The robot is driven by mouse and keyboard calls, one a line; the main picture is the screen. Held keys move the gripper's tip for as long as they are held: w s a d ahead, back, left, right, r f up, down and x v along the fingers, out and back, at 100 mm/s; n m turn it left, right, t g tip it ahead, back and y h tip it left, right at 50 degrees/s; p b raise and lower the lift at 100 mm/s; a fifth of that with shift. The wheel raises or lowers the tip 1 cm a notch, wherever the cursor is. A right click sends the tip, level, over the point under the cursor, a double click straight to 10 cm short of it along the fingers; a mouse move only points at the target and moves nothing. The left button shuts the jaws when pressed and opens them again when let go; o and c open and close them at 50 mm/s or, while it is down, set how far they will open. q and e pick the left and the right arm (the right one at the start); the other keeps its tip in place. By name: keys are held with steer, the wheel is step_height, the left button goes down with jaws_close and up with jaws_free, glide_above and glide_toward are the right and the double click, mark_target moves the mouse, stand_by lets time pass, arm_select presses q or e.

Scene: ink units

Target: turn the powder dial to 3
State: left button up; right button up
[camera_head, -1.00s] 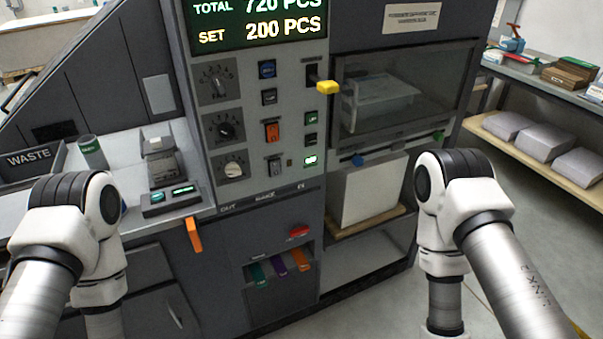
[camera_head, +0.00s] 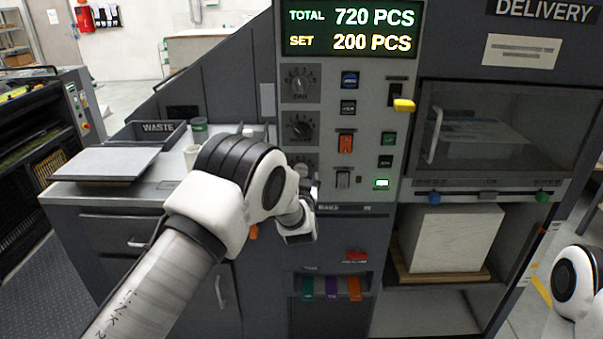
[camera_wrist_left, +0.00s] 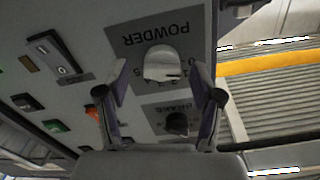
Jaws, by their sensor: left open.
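The powder dial is a silver knob (camera_wrist_left: 162,65) on a dark grey plate labelled POWDER, upside down in the left wrist view. Small numbers show around it; I cannot read its setting surely. In the head view it is the lowest of three dials, and my left arm partly hides its plate (camera_head: 304,160). My left gripper (camera_wrist_left: 163,75) is open, with one finger on each side of the knob in the wrist view. I cannot tell whether they touch it. In the head view the left gripper (camera_head: 309,190) is at the panel, mostly hidden by its wrist. My right gripper is out of view.
A second, dark dial (camera_head: 300,127) and a top dial (camera_head: 299,84) are close above. Switches and buttons, among them an orange switch (camera_head: 345,143), are just to the right. A yellow handle (camera_head: 403,105) sticks out farther right. A waste tray (camera_head: 147,131) stands on the left counter.

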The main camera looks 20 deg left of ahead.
arm_select(q)
steer(key=shift+x, duration=0.85)
steer(key=shift+s, duration=0.1)
steer(key=c, duration=1.1)
steer(key=shift+c, duration=0.2)
